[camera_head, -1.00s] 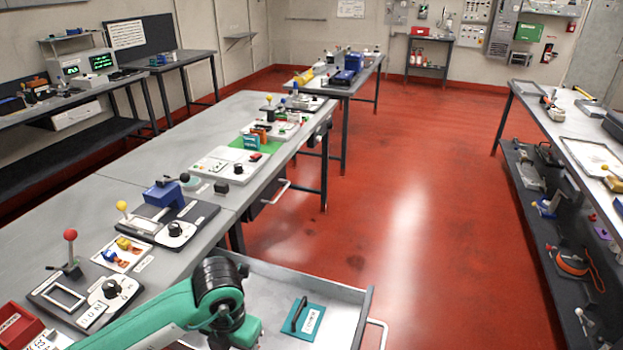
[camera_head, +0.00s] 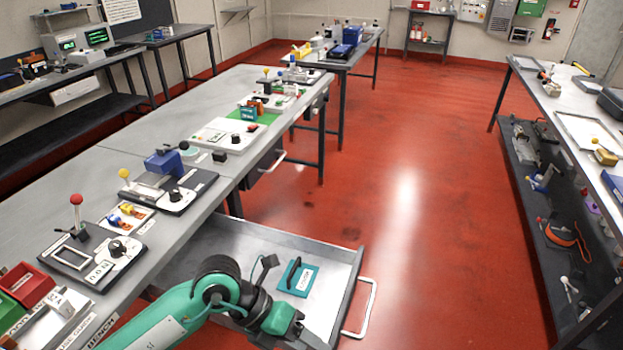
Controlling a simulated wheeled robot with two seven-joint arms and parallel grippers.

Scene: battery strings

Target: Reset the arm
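My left arm (camera_head: 218,290), green and black, comes in from the bottom left and reaches across the front of an open drawer (camera_head: 340,275). Its end is a green link (camera_head: 283,318) with a dark part beyond it at the bottom edge. No fingers can be made out there, so I cannot tell whether the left gripper is open or shut, or whether it holds anything. My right arm and gripper are not in view. A teal plate (camera_head: 298,280) with a black handle and a white label lies in the drawer, just beyond the arm.
The long grey bench (camera_head: 120,165) carries a red-knobbed lever (camera_head: 76,205), a yellow-knobbed lever panel (camera_head: 165,188), a white panel (camera_head: 222,134) and red and green bins (camera_head: 27,284). The drawer handle (camera_head: 370,310) sticks out over open red floor. A shelved bench (camera_head: 540,110) stands right.

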